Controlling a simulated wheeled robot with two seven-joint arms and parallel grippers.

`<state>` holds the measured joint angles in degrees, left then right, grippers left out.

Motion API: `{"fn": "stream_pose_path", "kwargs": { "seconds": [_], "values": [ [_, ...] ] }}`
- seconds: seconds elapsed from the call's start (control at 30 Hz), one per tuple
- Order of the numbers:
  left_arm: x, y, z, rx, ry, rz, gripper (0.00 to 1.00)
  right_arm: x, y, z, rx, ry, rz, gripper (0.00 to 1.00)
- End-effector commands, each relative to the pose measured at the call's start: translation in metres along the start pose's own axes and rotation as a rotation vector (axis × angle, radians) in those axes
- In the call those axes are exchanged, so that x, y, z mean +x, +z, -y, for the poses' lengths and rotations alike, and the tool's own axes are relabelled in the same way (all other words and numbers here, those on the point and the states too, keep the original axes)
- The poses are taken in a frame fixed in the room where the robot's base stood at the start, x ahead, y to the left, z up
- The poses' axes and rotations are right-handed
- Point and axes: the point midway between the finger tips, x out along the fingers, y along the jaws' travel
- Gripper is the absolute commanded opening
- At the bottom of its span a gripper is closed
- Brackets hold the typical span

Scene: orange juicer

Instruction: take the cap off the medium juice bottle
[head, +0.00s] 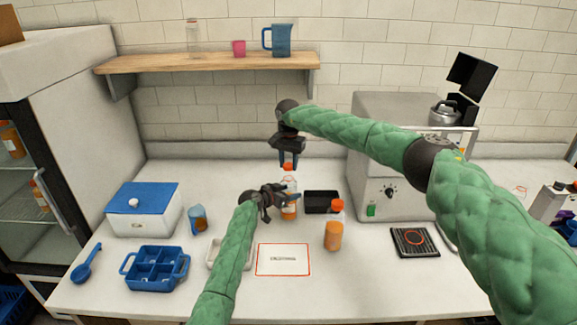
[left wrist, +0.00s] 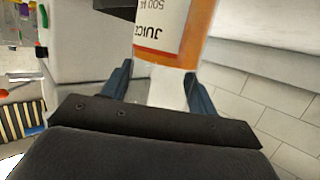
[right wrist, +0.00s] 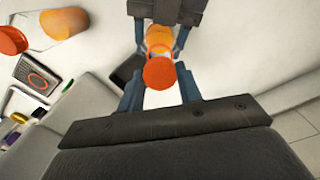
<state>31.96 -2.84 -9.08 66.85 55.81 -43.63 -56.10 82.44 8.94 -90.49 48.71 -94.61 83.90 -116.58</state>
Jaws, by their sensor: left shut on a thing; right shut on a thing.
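The medium juice bottle (head: 289,206) stands upright near the middle of the counter, with orange juice and a label reading "JUICE 500" in the left wrist view (left wrist: 170,42). My left gripper (head: 287,196) is shut around the bottle's body from the left. My right gripper (head: 289,160) points down from above and is shut on the orange-red cap (head: 289,168). The cap also shows between its fingers in the right wrist view (right wrist: 159,73). The cap is right over the bottle's neck; I cannot tell whether they touch.
A black box (head: 322,202) is just behind.

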Motion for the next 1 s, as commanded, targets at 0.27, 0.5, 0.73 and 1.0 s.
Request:
{"fn": "stream_pose_path", "kwargs": {
  "seconds": [0.27, 0.5, 0.73, 1.0],
  "values": [
    [0.0, 0.0, 0.0, 0.0, 0.0, 0.0, 0.0, -0.026, 0.0, 0.0, -0.001, 0.001, 0.0, 0.07],
    [0.0, 0.0, 0.0, 0.0, 0.0, 0.0, 0.69, -0.026, 0.0, 0.0, -0.001, 0.0, 0.0, 0.07],
    [0.0, 0.0, 0.0, 0.0, 0.0, 0.0, 0.84, -0.026, 0.0, 0.0, -0.001, 0.0, 0.0, 0.07],
    [-0.006, 0.001, 0.001, 0.0, -0.001, -0.001, 0.84, -0.023, 0.0, 0.0, -0.001, 0.0, 0.0, 0.07]
  ]
}}
